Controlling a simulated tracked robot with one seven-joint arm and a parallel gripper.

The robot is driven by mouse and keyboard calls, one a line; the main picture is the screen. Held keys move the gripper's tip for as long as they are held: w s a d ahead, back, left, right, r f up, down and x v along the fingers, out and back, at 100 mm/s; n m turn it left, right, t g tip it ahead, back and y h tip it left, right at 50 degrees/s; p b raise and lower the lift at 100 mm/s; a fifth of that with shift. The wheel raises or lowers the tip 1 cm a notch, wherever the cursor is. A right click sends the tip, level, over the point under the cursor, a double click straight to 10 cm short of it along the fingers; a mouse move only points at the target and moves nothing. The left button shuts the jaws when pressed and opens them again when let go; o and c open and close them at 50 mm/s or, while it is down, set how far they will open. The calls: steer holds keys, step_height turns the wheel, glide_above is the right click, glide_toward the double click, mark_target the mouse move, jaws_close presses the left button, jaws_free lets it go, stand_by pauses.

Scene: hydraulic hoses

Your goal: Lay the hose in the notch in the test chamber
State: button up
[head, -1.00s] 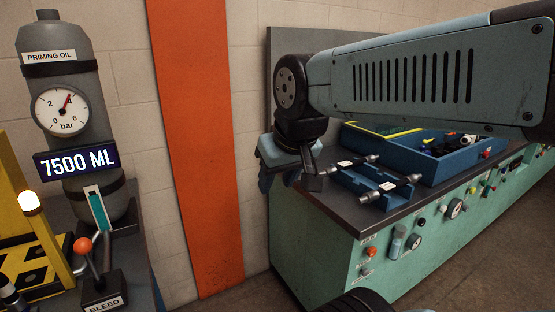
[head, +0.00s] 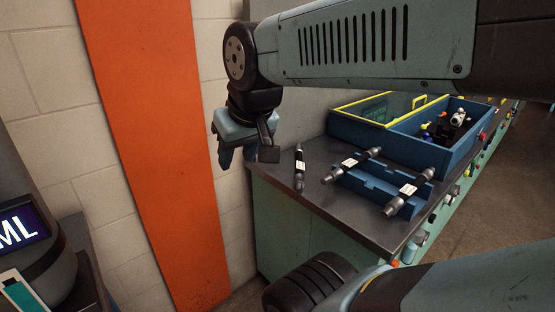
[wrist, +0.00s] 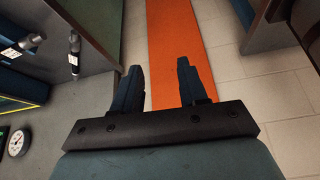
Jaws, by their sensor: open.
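Three short dark hoses with metal end fittings are on the bench. One hose (head: 299,166) lies alone on the bench top, near its left end. Two white-labelled hoses, a rear one (head: 351,165) and a front one (head: 408,193), lie across a blue notched rack (head: 371,186). The test chamber looks to be the blue box (head: 467,150) with a yellow-edged clear lid (head: 375,108); I cannot make out its notch. My gripper (head: 238,156) is open and empty, left of the bench and apart from the hoses.
The dark bench top (head: 320,199) has free room around the lone hose. An orange wall stripe (head: 145,130) is behind my gripper. A grey cylinder with a display (head: 22,229) stands at the left. Dark and coloured parts (head: 447,128) are inside the blue box.

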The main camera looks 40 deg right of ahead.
steer(key=shift+w+a, duration=0.2)
steer(key=shift+w, duration=0.15)
